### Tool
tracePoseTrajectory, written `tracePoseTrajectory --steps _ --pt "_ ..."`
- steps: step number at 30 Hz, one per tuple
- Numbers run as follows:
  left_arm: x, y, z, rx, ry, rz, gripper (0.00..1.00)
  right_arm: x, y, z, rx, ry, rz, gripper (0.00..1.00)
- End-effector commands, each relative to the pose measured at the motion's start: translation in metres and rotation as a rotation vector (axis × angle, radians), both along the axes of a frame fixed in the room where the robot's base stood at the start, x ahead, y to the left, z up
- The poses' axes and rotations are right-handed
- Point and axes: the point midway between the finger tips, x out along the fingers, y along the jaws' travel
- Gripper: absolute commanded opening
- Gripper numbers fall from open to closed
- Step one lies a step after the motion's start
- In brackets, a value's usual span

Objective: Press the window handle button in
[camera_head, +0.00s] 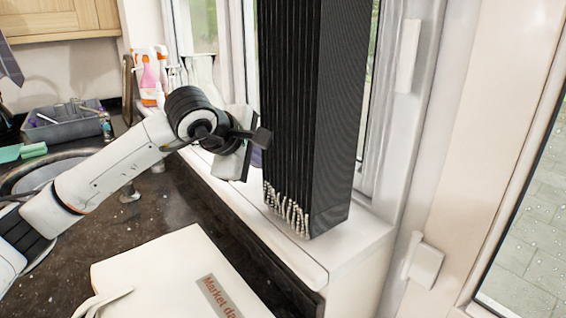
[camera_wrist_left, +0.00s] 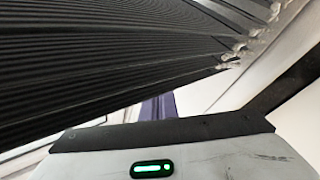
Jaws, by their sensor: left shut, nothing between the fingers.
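A white window handle (camera_head: 408,55) stands upright on the white window frame, right of the black blind. A second white handle (camera_head: 425,262) sits lower right, beside the sill end. I cannot make out a button on either. My left gripper (camera_head: 262,137) is shut and empty, in front of the blind's left side and well left of both handles. In the left wrist view, the blind fills the upper part and neither handle shows. I cannot tell whether the gripper touches the blind. My right gripper is not in view.
The black pleated blind (camera_head: 335,120) hangs down to the white sill (camera_head: 340,250), between my left gripper and the upper handle. A purple thing (camera_wrist_left: 157,107) is partly hidden behind the gripper. Bottles (camera_head: 150,75) and a grey tub (camera_head: 65,125) stand left.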

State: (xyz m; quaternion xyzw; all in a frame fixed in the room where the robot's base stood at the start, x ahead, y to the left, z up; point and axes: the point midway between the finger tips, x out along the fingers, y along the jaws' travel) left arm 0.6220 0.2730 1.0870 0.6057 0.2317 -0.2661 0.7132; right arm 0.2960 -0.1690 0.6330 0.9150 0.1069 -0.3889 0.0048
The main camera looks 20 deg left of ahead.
Motion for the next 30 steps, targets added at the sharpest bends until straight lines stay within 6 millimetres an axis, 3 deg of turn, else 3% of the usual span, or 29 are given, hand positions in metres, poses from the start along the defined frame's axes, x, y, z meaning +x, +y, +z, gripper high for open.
tracePoseTrajectory --steps 12,30 --pt "-0.033 0.019 -0.002 0.001 0.001 -0.001 0.0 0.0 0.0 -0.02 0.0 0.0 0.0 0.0" --pt "-0.035 0.02 -0.001 0.001 0.002 -0.001 0.0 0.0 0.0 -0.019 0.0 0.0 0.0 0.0"
